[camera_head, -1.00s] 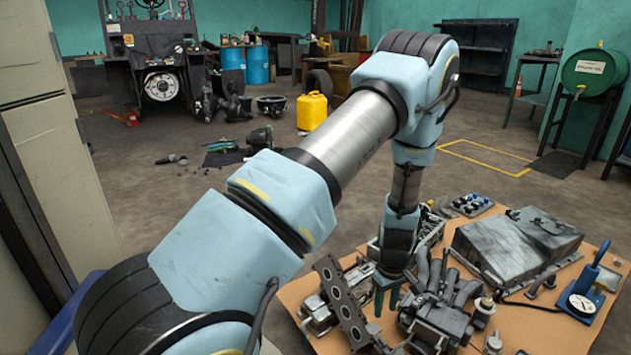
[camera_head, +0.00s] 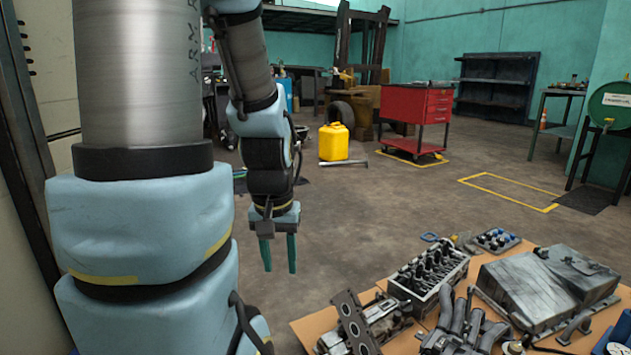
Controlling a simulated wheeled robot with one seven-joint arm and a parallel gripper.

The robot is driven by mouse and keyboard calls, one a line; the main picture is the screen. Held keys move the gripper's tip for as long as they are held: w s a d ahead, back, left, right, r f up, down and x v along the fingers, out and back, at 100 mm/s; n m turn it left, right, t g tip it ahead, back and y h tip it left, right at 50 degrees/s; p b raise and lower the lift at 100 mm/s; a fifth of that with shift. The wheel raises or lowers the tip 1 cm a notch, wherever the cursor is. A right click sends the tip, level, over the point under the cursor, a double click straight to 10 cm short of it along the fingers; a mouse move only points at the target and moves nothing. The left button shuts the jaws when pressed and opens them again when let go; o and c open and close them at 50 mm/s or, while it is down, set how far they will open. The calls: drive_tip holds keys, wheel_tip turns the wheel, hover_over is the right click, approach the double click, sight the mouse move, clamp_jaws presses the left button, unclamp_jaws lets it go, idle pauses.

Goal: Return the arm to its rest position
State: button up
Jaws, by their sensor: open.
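My arm rises at the left of the head view, large and close to the camera. Its forearm hangs down behind it, and my gripper (camera_head: 279,252) points downward at the end. Its two green fingers are apart with nothing between them. Open floor shows behind and around the fingers. The gripper is to the left of the parts table (camera_head: 310,322) and does not appear to touch anything.
The table at lower right holds a cylinder head (camera_head: 430,277), a grey metal case (camera_head: 530,295) and other engine parts. A red tool cart (camera_head: 403,105) and a yellow jerrycan (camera_head: 334,142) stand farther back. A pale cabinet is close at left. The middle floor is clear.

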wheel_tip(320, 180, up, 27)
drive_tip(key=p, duration=2.6)
drive_tip(key=shift+f+p, duration=0.2)
drive_tip(key=shift+p, duration=0.1)
